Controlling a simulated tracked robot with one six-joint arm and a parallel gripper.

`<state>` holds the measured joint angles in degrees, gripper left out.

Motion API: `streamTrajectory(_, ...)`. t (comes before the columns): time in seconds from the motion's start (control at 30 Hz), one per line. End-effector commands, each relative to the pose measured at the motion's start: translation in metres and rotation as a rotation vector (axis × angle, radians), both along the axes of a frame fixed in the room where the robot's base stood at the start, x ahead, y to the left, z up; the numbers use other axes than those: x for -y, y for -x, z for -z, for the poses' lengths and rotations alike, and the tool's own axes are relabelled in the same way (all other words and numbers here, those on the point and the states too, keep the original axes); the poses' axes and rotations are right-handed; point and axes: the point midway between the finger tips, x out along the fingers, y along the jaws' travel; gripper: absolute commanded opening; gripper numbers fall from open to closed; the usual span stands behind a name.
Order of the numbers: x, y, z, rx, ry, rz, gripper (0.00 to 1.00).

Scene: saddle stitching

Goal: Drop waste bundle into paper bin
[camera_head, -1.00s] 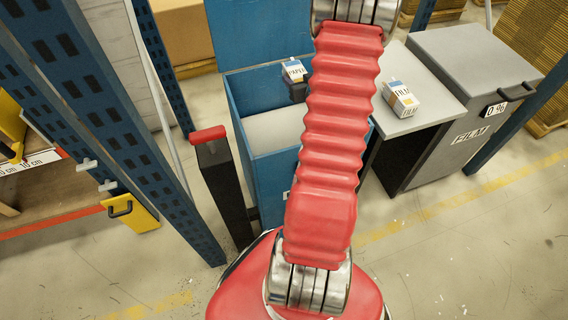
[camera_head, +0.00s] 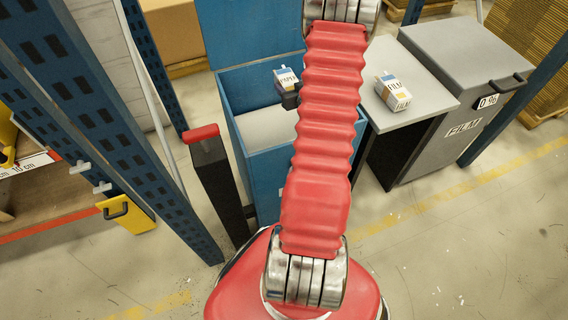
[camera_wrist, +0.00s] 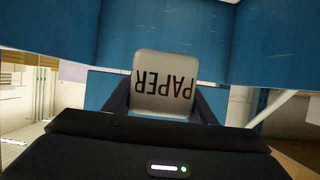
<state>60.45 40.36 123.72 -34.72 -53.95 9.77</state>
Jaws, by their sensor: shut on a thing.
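The waste bundle (camera_head: 286,77) is a small white, blue and tan block marked PAPER. In the wrist view its pale end (camera_wrist: 165,88) shows, with the lettering upside down. My gripper (camera_head: 291,98) is shut on it; the dark fingers lie on both sides of it in the wrist view. The blue paper bin (camera_head: 236,133) stands open with its lid (camera_head: 250,30) raised at the back. The bundle appears over the back part of the bin's opening, above the pale contents (camera_head: 265,127). My arm hides the bin's right side.
A film bundle (camera_head: 393,92) lies on a grey table (camera_head: 425,85) right of the bin. A grey FILM bin (camera_head: 450,60) stands beyond, closed. A black post with a red top (camera_head: 215,175) and a blue rack upright (camera_head: 110,130) stand left.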

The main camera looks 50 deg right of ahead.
Motion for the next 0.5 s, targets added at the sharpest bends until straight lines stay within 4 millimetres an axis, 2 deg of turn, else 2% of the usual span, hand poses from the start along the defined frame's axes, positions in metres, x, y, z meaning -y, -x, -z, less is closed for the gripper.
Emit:
streamTrajectory(0.13, 0.0001, 0.0, 0.0085, 0.001, 0.001, 0.0, 0.25)
streamTrajectory(0.47, 0.0005, 0.0001, 0.01, 0.001, 0.002, 0.001, 0.25)
streamTrajectory(0.5, 0.0005, 0.0001, 0.01, 0.001, 0.002, 0.001, 0.53)
